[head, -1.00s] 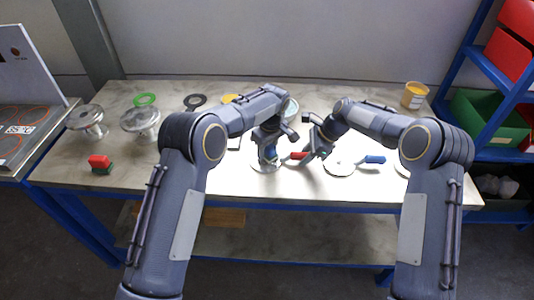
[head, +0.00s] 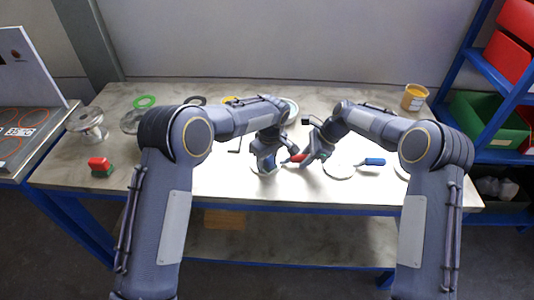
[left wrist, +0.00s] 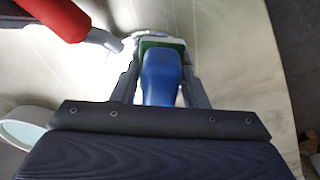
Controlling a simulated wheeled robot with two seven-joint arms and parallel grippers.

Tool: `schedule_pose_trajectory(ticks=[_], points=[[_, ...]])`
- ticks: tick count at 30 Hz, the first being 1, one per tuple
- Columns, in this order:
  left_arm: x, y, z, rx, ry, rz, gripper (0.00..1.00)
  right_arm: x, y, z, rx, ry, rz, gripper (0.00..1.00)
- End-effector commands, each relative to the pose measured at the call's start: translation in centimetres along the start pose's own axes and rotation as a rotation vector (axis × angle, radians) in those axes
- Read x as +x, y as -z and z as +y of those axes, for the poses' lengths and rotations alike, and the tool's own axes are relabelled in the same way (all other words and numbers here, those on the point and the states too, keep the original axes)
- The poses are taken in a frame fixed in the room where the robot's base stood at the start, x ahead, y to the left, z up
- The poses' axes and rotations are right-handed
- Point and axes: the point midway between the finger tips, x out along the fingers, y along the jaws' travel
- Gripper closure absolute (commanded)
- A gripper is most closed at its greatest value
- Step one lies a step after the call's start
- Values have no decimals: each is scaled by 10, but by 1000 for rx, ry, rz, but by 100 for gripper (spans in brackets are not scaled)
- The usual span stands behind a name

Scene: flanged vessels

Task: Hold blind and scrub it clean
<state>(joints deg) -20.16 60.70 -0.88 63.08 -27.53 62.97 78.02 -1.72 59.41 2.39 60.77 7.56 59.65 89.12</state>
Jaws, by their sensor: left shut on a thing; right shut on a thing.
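The blind is a pale disc (head: 257,168) on the table with a red handle (head: 298,158). The handle and its metal neck also show in the left wrist view (left wrist: 60,15). My right gripper (head: 312,153) is shut on the red handle, right of the disc. My left gripper (head: 265,160) is shut on a scrubber with a blue grip (left wrist: 161,75) and a green pad edge (left wrist: 160,43). The scrubber is over the disc; the pad's underside is hidden, so I cannot tell whether it touches. Most of the disc's face is covered.
A second disc (head: 339,170) with a blue handle (head: 371,162) lies to the right. Rings lie along the back. The table's front edge is close.

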Motion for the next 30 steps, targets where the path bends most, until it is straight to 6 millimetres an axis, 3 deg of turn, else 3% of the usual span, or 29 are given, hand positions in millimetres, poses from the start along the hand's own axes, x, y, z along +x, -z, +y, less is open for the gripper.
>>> schedule_pose_trajectory(ticks=[5,8,30], points=[[-1,-12,-13,3,2,-1,81,-1,-1,-1,0,3,-1,91],[1,-4,-17,-2,2,-2,81,-1,-1,-1,0,3,-1,91],[6,42,31,-1,1,0,81,-1,-1,0,-1,2,-1,91]])
